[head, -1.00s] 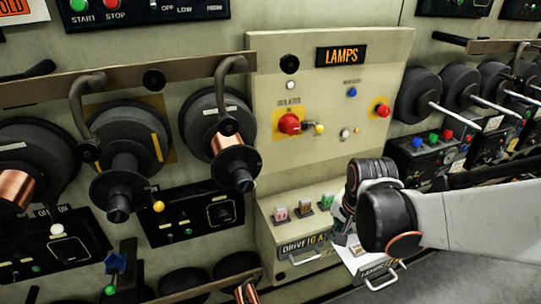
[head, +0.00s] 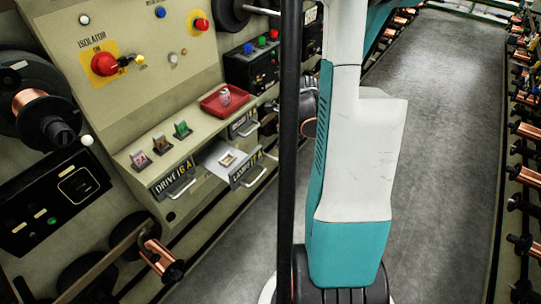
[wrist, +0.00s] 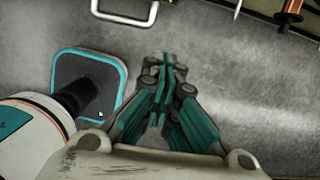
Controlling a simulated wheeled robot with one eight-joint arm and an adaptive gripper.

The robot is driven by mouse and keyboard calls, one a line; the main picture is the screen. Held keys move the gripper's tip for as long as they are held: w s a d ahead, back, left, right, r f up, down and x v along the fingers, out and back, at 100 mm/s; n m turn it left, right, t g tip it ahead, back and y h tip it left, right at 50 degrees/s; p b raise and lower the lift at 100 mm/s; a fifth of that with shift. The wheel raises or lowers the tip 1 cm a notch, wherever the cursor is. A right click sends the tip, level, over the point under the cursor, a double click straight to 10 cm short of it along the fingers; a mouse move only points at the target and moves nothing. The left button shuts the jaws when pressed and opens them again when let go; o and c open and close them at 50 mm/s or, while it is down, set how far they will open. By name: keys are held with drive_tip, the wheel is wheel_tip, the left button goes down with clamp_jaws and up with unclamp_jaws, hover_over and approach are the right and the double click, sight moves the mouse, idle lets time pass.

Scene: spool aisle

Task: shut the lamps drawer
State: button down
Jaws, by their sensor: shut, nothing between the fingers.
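The lamps drawer (head: 218,152) stands open in the head view, sticking out from the grey cabinet, with its label and a metal handle (head: 258,178) on the front. A small pale block (head: 228,160) lies in it. My gripper shows in the wrist view (wrist: 170,68), its teal fingers shut and empty above the grey floor. In the head view my column and arm hide it. A pale handle (wrist: 125,14) shows at the top left of the wrist view, apart from the fingertips; I cannot tell which drawer it belongs to.
The drive drawer (head: 173,182) is closed to the left. A red tray (head: 213,105) and several small coloured blocks stand on the ledge above. A spool (head: 160,255) sticks out at the lower left. The aisle floor (head: 440,100) is clear; spools line its right side.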

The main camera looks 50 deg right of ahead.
drive_tip(key=w+f+b, duration=0.4)
drive_tip(key=w+f, duration=0.2)
drive_tip(key=f, duration=0.3)
drive_tip(key=shift+w+a+f, duration=0.25)
drive_tip(key=w, duration=0.6)
drive_tip(key=w+a, duration=0.1)
drive_tip(key=w, duration=0.5)
drive_tip(key=w+b, duration=0.1)
drive_tip(key=w, duration=0.5)
drive_tip(key=shift+w+a, duration=0.15)
drive_tip(key=shift+a, duration=0.05)
